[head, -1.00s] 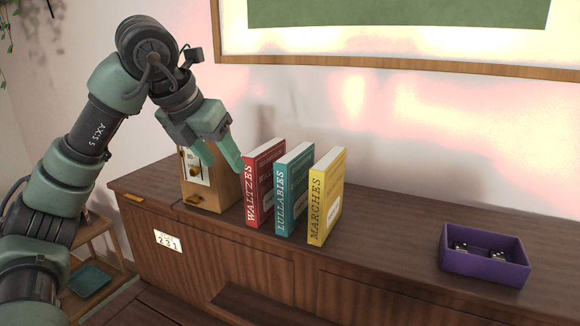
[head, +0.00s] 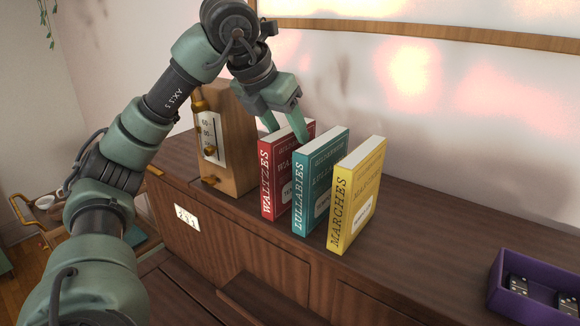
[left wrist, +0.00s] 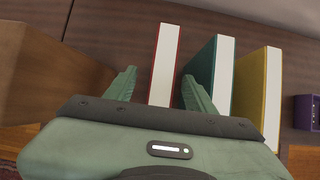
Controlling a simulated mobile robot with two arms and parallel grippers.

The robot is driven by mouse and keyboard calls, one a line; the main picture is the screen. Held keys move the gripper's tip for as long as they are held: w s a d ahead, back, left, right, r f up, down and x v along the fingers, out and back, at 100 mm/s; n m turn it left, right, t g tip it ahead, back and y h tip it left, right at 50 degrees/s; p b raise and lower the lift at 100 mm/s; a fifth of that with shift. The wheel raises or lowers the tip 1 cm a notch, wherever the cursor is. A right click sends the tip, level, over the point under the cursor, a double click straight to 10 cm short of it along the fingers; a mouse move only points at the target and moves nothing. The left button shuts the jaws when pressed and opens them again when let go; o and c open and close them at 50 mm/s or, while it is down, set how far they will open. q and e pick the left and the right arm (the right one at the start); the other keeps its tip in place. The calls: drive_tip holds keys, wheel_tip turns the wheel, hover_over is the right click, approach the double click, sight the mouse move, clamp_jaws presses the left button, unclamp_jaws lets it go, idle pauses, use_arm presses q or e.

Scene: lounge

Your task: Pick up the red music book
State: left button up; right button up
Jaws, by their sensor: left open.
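The red music book (head: 281,178), with WALTZES on its spine, stands upright on the wooden cabinet, leftmost of three books. My left gripper (head: 287,131) is open above it. In the left wrist view the red book (left wrist: 164,66) shows its white page edge between the two open fingers (left wrist: 157,88), with a gap to the left finger. The right finger sits between the red book and the teal book, close to the teal one. I cannot tell whether the fingers are below the book's top edge. My right gripper is not in view.
The teal LULLABIES book (head: 319,184) and the yellow MARCHES book (head: 356,199) stand just right of the red one. A wooden metronome-like box (head: 236,150) stands close on its left. A purple tray (head: 502,293) with dominoes lies at the right on the cabinet (head: 430,240).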

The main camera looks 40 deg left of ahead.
sight(293, 142)
use_arm(q)
drive_tip(key=p+x, duration=0.1)
drive_tip(key=x, duration=0.3)
drive_tip(key=shift+w+f, duration=0.15)
drive_tip(key=shift+f, duration=0.2)
drive_tip(key=shift+d, duration=0.1)
drive_tip(key=shift+c, duration=0.3)
clamp_jaws()
drive_tip(key=shift+r, duration=0.1)
idle(0.6)
